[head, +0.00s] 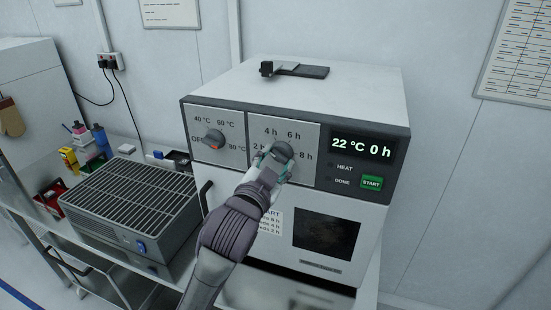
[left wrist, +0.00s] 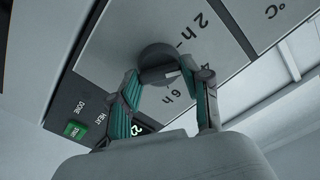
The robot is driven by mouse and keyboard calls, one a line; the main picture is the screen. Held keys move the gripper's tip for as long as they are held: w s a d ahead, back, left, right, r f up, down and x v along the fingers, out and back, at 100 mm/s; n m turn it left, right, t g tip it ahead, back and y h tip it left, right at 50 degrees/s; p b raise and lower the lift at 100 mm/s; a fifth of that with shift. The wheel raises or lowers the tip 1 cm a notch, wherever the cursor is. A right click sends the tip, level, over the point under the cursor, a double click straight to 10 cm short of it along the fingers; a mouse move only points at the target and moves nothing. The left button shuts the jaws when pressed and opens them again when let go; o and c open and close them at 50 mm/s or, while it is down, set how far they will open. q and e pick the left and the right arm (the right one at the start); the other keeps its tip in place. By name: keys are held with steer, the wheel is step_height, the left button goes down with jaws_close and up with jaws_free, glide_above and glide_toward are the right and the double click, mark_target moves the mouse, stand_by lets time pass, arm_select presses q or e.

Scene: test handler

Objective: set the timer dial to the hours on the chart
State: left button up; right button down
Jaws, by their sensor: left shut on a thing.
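The timer dial (head: 283,149) is a dark round knob on the oven's light panel, with hour marks around it, including 4 h, 6 h and 8 h. My left gripper (head: 273,165) is shut on the dial; its green-padded fingers also show around the knob (left wrist: 157,56) in the left wrist view. I cannot tell surely which mark the dial points at. The display (head: 361,148) reads 22 °C 0 h. My right gripper is not in view.
The temperature dial (head: 214,140) is left of the timer, near OFF. A green START button (head: 372,182) is below the display. A dark-handled object (head: 295,70) lies on the oven top. A grey box with a grille (head: 130,200) stands on the bench at left.

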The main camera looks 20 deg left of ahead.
arm_select(q)
steer(key=n, duration=0.3)
steer(key=shift+r+n+p, duration=0.1)
steer(key=shift+n+p, duration=0.2)
steer(key=shift+p, duration=0.05)
steer(key=shift+n, duration=1.3)
steer(key=o, duration=1.2)
steer(key=shift+w, duration=0.1)
steer(key=shift+c, duration=0.2)
steer(key=s, duration=0.7)
steer(key=shift+s, duration=0.3)
steer(key=shift+w+a, duration=0.1)
